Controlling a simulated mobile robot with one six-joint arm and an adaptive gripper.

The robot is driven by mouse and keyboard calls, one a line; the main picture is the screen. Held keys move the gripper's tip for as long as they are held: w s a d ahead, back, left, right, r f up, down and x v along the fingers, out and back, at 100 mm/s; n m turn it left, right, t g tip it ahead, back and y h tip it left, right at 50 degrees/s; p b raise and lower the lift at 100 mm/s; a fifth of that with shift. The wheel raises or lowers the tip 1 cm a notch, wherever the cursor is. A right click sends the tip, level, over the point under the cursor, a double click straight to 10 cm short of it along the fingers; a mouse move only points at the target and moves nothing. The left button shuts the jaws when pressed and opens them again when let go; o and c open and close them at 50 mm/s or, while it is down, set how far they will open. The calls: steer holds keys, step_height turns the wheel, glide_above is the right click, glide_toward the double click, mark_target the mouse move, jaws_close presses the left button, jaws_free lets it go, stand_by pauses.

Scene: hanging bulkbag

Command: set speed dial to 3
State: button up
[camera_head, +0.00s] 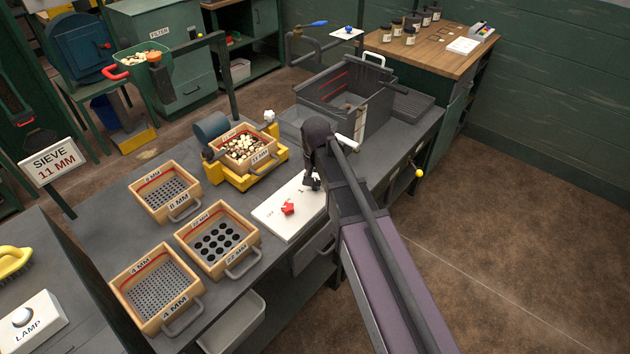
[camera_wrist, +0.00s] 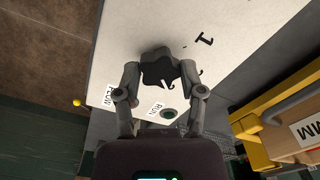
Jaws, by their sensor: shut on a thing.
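A white control panel (camera_head: 270,215) lies on the grey bench. My gripper (camera_head: 312,184) reaches down over its right part. In the wrist view, my gripper (camera_wrist: 163,80) has its two fingers closed around a dark, lobed knob (camera_wrist: 158,66), which looks like the speed dial. Black marks (camera_wrist: 204,41) stand on the panel near the knob; I cannot read which number the knob points to. In the head view my gripper hides this knob. A red star-shaped knob (camera_head: 287,208) sits on the panel to the left of my gripper.
A green button (camera_wrist: 168,113) beside a RUN label lies close to my fingers, and a FLOW label is partly hidden. A yellow shaker (camera_head: 240,180) with a sieve, several wooden sieves and a grey bin (camera_head: 345,120) surround the panel. A yellow-ball lever (camera_head: 419,173) sticks out right.

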steer(key=shift+m, duration=0.8)
steer(key=o, duration=1.1)
steer(key=shift+w, duration=0.1)
steer(key=shift+o, duration=0.2)
steer(key=shift+n, duration=0.3)
